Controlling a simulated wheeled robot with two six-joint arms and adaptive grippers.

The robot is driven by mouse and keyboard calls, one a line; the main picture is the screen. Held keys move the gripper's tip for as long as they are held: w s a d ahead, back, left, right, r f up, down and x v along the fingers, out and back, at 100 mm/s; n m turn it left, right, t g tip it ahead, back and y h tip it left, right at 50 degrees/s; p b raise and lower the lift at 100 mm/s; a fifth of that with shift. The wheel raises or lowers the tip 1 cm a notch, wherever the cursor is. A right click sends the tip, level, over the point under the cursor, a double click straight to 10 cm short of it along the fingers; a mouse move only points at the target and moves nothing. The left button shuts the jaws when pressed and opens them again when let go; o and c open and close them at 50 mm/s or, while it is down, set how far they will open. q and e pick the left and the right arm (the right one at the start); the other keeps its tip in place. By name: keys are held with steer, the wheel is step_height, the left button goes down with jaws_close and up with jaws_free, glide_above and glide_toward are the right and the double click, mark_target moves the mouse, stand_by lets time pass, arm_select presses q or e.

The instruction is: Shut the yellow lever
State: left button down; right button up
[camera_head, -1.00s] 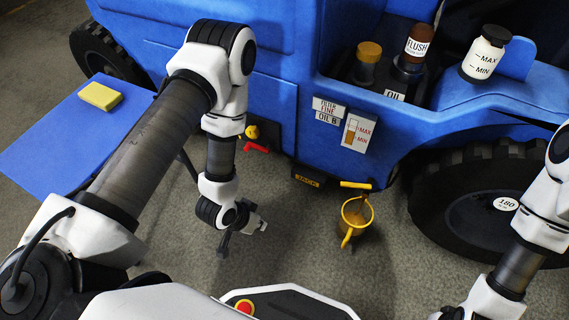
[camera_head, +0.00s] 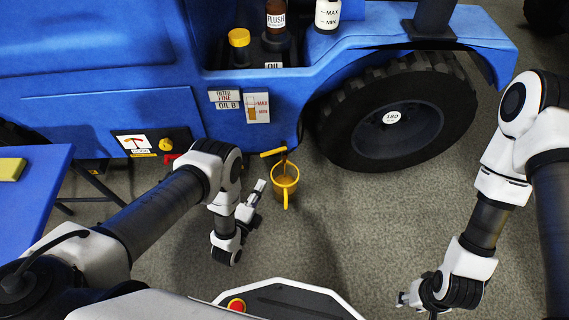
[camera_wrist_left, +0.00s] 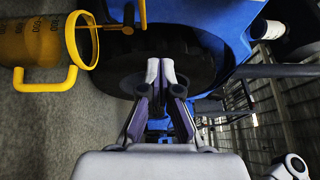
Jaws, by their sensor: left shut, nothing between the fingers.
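The yellow lever (camera_head: 273,152) is a short bar low on the blue vehicle's side, just above a yellow jug (camera_head: 285,182) on the floor. A brownish strip shows between lever and jug; I cannot tell whether it is flowing liquid. My left gripper (camera_head: 261,185) is shut and empty, just left of the jug and below the lever in the head view, apart from the lever. In the left wrist view its fingertips (camera_wrist_left: 160,72) are together, the jug (camera_wrist_left: 38,45) is upper left, and a yellow bar, apparently the lever (camera_wrist_left: 142,14), is at the top. My right gripper (camera_head: 402,299) is far right.
The blue vehicle (camera_head: 110,110) has a large wheel (camera_head: 350,130) right of the jug. A red handle (camera_head: 170,159) and yellow knob (camera_head: 166,145) are on its side further left. A blue table (camera_head: 45,185) with a yellow block (camera_head: 11,169) stands far left. Floor between my arms is clear.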

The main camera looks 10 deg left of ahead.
arm_select(q)
steer(key=s+f, duration=0.2)
steer(key=b, duration=1.1)
glide_toward(273, 154)
steer(key=s+d, duration=0.2)
steer(key=d, duration=0.1)
steer(key=shift+g, duration=0.3)
steer(key=w+b, duration=0.1)
steer(key=w, duration=0.1)
steer(key=w+a+b, duration=0.1)
steer(key=w, duration=0.2)
steer(key=w+a+b, duration=0.1)
steer(key=w+b, duration=0.1)
steer(key=w, duration=0.1)
steer(key=shift+r, duration=0.3)
